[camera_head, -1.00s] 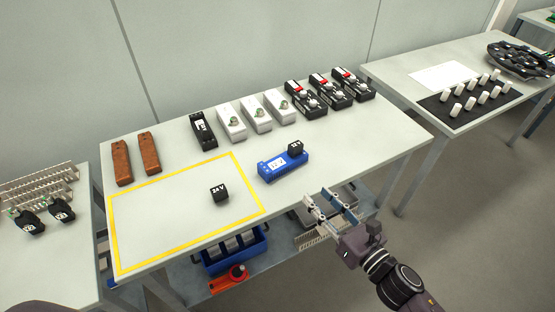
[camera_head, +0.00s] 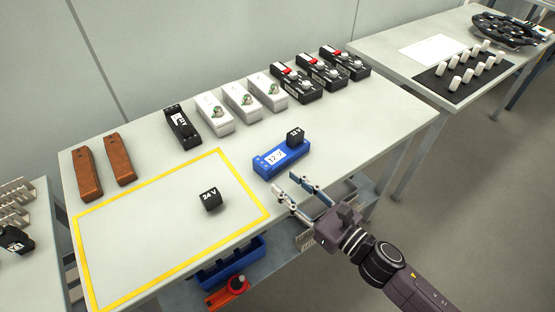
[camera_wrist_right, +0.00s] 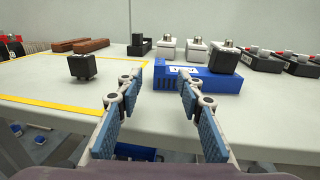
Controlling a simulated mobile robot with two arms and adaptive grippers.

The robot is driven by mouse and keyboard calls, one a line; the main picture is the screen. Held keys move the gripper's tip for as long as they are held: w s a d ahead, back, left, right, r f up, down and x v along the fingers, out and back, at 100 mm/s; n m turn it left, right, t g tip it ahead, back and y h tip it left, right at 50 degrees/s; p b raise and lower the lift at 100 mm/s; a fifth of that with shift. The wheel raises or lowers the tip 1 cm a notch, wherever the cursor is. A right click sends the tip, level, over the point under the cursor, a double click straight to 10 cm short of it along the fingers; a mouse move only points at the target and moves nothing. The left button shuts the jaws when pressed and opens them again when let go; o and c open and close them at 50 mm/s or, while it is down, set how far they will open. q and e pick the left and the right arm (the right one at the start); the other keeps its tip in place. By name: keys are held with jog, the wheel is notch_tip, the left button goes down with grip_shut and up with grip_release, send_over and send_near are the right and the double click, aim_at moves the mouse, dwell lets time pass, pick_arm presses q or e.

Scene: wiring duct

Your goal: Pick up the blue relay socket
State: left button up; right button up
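The blue relay socket (camera_head: 279,160) lies on the table near its front edge, to the right of the yellow outline. A white label on it reads 12 V. A small black 12 V block (camera_head: 295,136) sits on its right end. It also shows in the right wrist view (camera_wrist_right: 197,80). My right gripper (camera_head: 289,181) is open and empty, just in front of the socket and apart from it. In the right wrist view its two fingers (camera_wrist_right: 160,82) point toward the socket's left part. My left gripper is not in view.
A black 24 V block (camera_head: 211,200) stands inside the yellow outline (camera_head: 166,169). Brown blocks (camera_head: 118,160), a black socket (camera_head: 183,128), white units (camera_head: 242,100) and black units with red parts (camera_head: 322,73) stand behind. The tabletop (camera_head: 345,120) right of the socket is free.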

aim_at(269, 169)
jog(key=shift+x, duration=1.25)
jog(key=x, duration=0.5)
jog(key=shift+w+a, duration=0.1)
grip_shut()
